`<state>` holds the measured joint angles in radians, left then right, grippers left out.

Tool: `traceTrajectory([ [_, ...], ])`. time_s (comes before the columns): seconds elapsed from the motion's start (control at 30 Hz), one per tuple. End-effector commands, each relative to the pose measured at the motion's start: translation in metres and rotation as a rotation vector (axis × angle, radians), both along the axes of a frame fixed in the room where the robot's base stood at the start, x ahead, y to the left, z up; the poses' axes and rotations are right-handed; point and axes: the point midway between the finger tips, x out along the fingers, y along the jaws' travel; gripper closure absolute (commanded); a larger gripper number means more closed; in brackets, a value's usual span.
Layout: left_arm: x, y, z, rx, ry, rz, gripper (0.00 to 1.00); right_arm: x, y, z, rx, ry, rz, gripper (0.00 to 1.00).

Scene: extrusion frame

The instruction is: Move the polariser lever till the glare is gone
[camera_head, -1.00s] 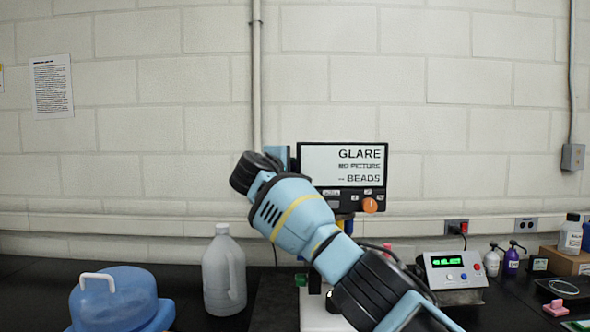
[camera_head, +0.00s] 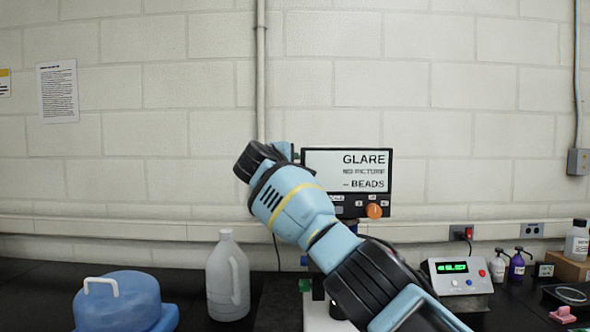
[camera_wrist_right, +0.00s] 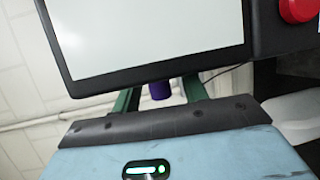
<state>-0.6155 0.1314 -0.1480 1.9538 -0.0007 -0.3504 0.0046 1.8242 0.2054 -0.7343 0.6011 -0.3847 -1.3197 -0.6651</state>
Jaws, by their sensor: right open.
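The screen (camera_head: 347,172) stands upright at mid-picture in the head view and reads "GLARE", "NO PICTURE" and "BEADS". It also shows in the wrist view as a blank pale panel (camera_wrist_right: 150,38). My right arm crosses in front of its lower left and hides much of the stand below. My right gripper (camera_wrist_right: 160,86) is open in the wrist view, its two green fingers pointing at the underside of the screen. A purple cylindrical piece (camera_wrist_right: 160,91) shows between them; I cannot tell whether it is the polariser lever or whether anything touches it. My left gripper is out of view.
An orange knob (camera_head: 374,211) sits at the screen's lower right. A grey box with a green display (camera_head: 456,274) stands to the right, small bottles beyond it. A translucent jug (camera_head: 227,278) and a blue container (camera_head: 118,303) stand left on the black bench.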

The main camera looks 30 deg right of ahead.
Motion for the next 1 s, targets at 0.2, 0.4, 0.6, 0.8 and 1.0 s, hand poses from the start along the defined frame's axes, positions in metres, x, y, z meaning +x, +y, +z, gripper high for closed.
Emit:
traceTrajectory([
  [0.2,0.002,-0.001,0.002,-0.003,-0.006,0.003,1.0,-0.002,0.004,0.001,-0.001,-0.001,0.001,0.57],
  [0.4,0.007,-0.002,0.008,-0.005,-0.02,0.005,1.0,-0.014,0.019,0.006,-0.001,-0.006,0.003,0.57],
  [0.6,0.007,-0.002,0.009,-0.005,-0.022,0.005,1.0,-0.029,0.04,0.008,-0.001,-0.004,0.002,0.57],
  [0.8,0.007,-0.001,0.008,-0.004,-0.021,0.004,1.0,-0.041,0.058,0.01,-0.001,-0.001,0.002,0.57],
  [1.0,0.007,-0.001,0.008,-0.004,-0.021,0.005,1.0,-0.045,0.063,0.011,0.0,0.0,0.001,0.57],
])
